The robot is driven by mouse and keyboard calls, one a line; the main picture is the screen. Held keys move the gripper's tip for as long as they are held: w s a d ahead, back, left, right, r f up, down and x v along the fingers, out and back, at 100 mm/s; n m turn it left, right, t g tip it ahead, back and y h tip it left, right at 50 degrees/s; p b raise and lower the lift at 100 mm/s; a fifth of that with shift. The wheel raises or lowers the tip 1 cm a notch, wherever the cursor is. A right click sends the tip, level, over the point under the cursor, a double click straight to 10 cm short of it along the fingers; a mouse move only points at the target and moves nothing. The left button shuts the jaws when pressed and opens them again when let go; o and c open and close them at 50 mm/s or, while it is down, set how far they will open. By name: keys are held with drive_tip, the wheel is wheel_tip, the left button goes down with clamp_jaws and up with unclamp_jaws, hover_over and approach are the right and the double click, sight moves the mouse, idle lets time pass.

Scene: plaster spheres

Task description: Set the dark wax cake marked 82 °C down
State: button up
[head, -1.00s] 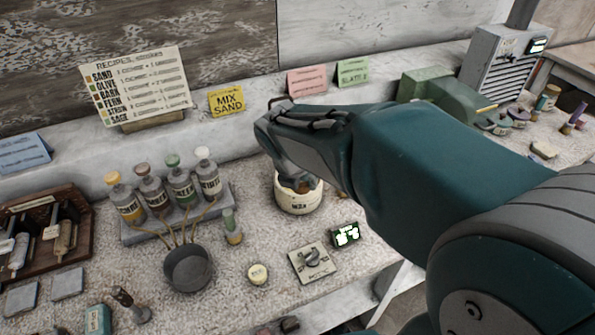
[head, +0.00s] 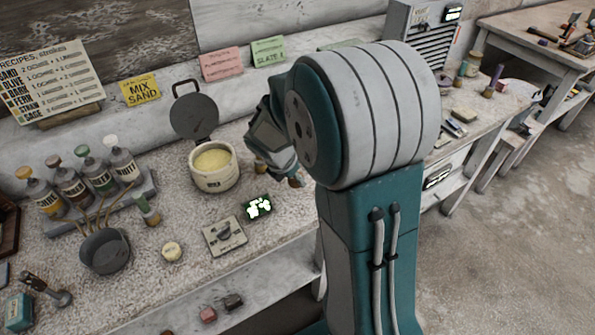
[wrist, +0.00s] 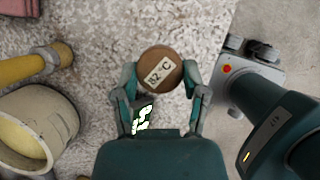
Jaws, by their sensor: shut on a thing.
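The dark brown round wax cake (wrist: 160,72) has a pale label reading 82 °C and sits between the fingers of my gripper (wrist: 161,80) in the wrist view. Both fingers close on its sides. In the head view my gripper (head: 280,160) is just right of the white pot (head: 215,181), and the cake is mostly hidden. The speckled worktop (wrist: 110,30) lies beneath the cake; I cannot tell whether they touch. The pot holds yellow wax, and its round lid (head: 194,117) stands open.
A lit display (head: 257,207) and a knob plate (head: 224,236) lie in front of the pot. A pale round cake (head: 172,251), a dark pan (head: 105,251) and several bottles stand to the left.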

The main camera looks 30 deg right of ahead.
sight(300, 197)
drive_tip(key=shift+a, duration=0.2)
drive_tip(key=shift+d+f, duration=0.15)
drive_tip(key=shift+d, duration=0.35)
drive_tip(key=shift+f, duration=2)
drive_tip(key=shift+a+f, duration=0.2)
drive_tip(key=shift+f, duration=0.25)
drive_tip(key=shift+d+f, duration=0.25)
drive_tip(key=shift+d, duration=0.2)
drive_tip(key=shift+a, duration=0.3)
drive_tip(key=shift+d, duration=0.15)
drive_tip(key=shift+f, duration=0.6)
